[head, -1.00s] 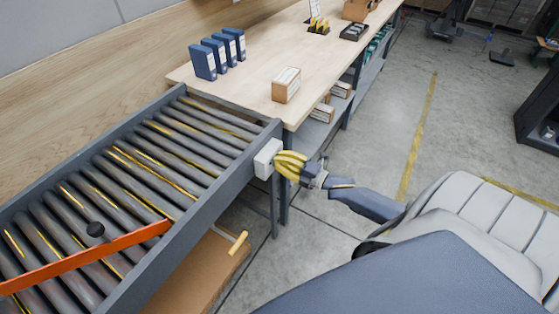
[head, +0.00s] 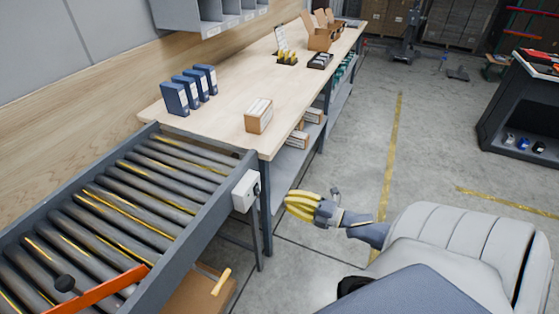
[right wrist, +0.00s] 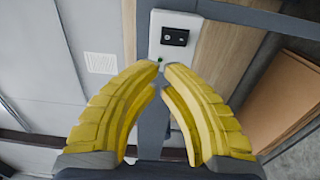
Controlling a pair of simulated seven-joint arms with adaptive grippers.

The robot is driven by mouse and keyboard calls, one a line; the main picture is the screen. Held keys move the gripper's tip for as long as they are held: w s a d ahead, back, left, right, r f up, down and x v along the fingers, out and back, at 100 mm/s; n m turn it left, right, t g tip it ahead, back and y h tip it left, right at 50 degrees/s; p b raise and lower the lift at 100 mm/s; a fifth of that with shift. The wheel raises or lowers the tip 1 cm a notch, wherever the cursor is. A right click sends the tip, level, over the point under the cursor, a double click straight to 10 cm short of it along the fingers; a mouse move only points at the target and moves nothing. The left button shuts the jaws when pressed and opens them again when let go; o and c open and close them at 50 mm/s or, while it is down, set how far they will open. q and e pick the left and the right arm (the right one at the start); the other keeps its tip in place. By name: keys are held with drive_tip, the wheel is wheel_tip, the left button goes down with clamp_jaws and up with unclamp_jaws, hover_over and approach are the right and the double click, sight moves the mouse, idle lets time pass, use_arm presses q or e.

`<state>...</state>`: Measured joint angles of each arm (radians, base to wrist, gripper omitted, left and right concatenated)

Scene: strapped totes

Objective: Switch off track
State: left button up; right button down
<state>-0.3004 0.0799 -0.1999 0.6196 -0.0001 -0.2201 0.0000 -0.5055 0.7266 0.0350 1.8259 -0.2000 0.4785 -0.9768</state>
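A white switch box (head: 246,191) is mounted on the grey side rail at the end of the roller track (head: 120,215). In the right wrist view, the box (right wrist: 196,22) has a black rocker switch (right wrist: 175,37) and a small green light (right wrist: 160,60). My right gripper (head: 288,205) has yellow fingers and is off to the right of the box, with a clear gap between them. In the right wrist view, its fingertips (right wrist: 160,70) are nearly together with nothing between them, and they overlap the lower edge of the box in the picture. My left gripper is out of view.
An orange bar (head: 105,291) lies across the rollers at lower left. A wooden workbench (head: 215,110) adjoins the track, with blue binders (head: 188,92) and a small carton (head: 259,115). A brown box (head: 200,295) sits below the track. Floor right of the bench is open.

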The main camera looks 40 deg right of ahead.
drive_tip(key=shift+v, duration=1.05)
drive_tip(key=shift+r, duration=0.1)
